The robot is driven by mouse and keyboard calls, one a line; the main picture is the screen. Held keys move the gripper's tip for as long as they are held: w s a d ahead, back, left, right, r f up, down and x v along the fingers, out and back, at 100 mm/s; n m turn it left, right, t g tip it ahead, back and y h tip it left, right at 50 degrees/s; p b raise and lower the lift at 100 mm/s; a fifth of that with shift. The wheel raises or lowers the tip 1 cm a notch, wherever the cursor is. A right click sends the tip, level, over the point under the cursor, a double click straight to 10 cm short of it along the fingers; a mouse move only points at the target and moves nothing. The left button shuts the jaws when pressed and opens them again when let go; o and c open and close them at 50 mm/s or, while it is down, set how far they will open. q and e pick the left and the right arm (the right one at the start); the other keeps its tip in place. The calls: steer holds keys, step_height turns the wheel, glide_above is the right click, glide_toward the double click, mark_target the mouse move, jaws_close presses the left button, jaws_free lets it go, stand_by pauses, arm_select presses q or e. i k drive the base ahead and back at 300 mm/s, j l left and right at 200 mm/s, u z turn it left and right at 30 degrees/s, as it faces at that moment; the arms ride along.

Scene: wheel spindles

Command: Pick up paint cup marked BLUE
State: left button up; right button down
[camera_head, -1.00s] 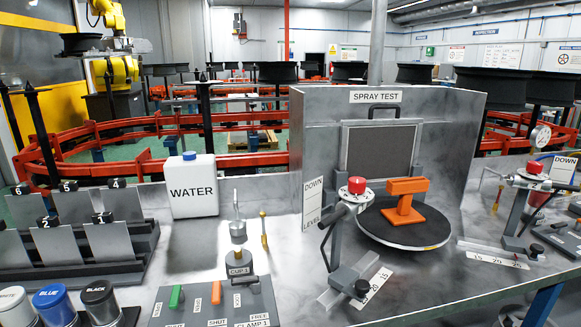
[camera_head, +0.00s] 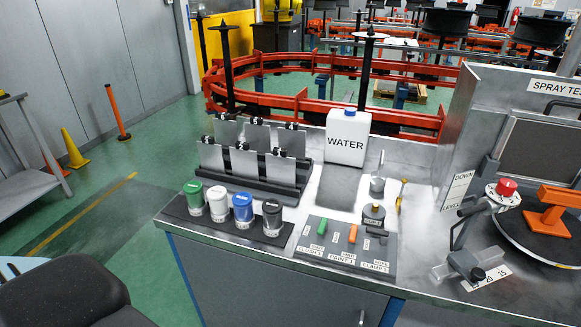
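The blue-lidded paint cup (camera_head: 243,209) stands upright in a dark rack (camera_head: 177,208) at the front left of the metal bench. It is third from the left in a row, between a white-lidded cup (camera_head: 218,203) and a black-lidded cup (camera_head: 272,217). A green-lidded cup (camera_head: 195,197) is at the left end. The lettering on the blue cup is too small to read now.
Behind the cups stands a rack of grey numbered panels (camera_head: 242,161). A white WATER jug (camera_head: 347,137) is behind, and a switch panel (camera_head: 345,248) lies to the right.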

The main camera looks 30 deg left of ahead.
mark_target(242, 202)
steer(key=u, duration=1.25)
